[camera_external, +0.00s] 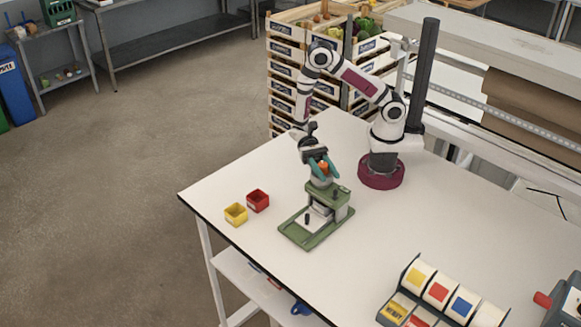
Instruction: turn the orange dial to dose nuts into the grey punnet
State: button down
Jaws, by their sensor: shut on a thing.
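A green dispenser (330,205) with a flat base stands near the left part of the white table. The orange dial (323,168) is at its top, partly hidden by the fingers. My gripper (322,170) points down over the dispenser, with its teal fingers shut on the dial, one on either side. A pale, squarish shape (318,221) and a small dark part sit low on the dispenser's base. I cannot tell whether this is the grey punnet. No nuts can be made out.
A yellow punnet (235,214) and a red punnet (258,200) stand left of the dispenser. A rack of label rolls (440,295) is at the front right, with a red-handled device (564,302) beside it. Stacked crates (290,85) stand behind the table. The table's middle is clear.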

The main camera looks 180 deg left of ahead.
aim_at(323, 163)
jog(key=m+h, duration=0.2)
jog(key=h, duration=0.1)
jog(key=d+m+t+h, duration=0.1)
jog(key=m+h, duration=0.1)
jog(key=shift+h, duration=0.4)
jog(key=shift+d+m+h, duration=0.25)
jog(key=shift+m+h, duration=0.45)
jog(key=shift+h, duration=0.6)
jog(key=shift+d+h, duration=0.1)
jog(key=shift+h, duration=0.2)
jog(key=c, duration=0.5)
grip_release()
jog(key=s, duration=0.4)
jog(key=s+a, duration=0.1)
jog(key=s, duration=0.1)
jog(key=shift+s, duration=0.25)
jog(key=shift+s+a, duration=0.15)
jog(key=shift+s, duration=0.25)
